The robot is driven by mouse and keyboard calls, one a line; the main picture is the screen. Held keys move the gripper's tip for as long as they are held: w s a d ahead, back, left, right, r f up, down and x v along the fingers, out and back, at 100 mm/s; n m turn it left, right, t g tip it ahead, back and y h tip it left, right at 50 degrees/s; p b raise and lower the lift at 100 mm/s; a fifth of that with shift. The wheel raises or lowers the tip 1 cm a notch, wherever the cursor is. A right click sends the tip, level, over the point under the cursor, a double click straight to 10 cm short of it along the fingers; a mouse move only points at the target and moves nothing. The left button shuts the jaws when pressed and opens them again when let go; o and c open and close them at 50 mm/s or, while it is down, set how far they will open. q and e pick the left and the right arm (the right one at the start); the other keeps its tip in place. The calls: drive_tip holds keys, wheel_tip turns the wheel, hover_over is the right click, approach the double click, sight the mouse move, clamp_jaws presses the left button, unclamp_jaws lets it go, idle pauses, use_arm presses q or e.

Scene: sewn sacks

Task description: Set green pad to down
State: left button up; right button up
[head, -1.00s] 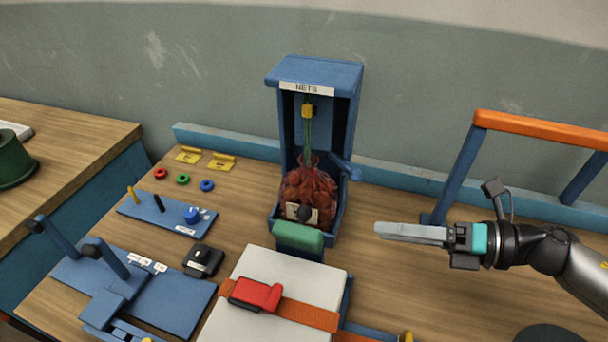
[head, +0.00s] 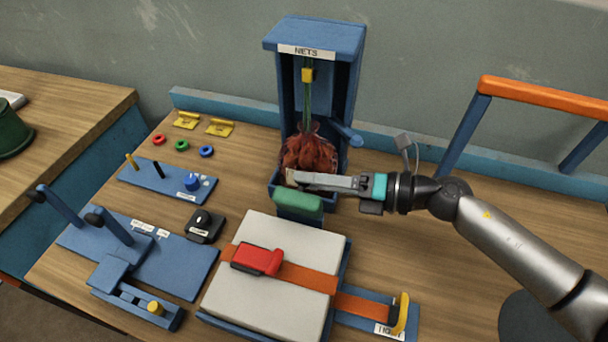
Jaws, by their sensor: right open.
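The green pad (head: 298,202) sits at the front of the blue stand labelled NETS (head: 314,38). Behind it a red net sack (head: 309,152) hangs inside the stand, with a yellow clip (head: 308,75) at its neck. My right gripper (head: 292,178) reaches in from the right, with its fingers just above and behind the pad, in front of the sack's lower part. Its jaw gap is hard to see from this side. I cannot tell whether it touches the pad. My left gripper is out of view.
A white block with an orange strap and red buckle (head: 257,260) lies in front of the stand. A blue peg board (head: 165,193), small coloured rings (head: 182,145) and a black device (head: 204,225) are to the left. An orange-topped blue frame (head: 540,104) stands at the right.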

drive_tip(key=shift+x, duration=1.2)
drive_tip(key=shift+c, duration=0.3)
clamp_jaws()
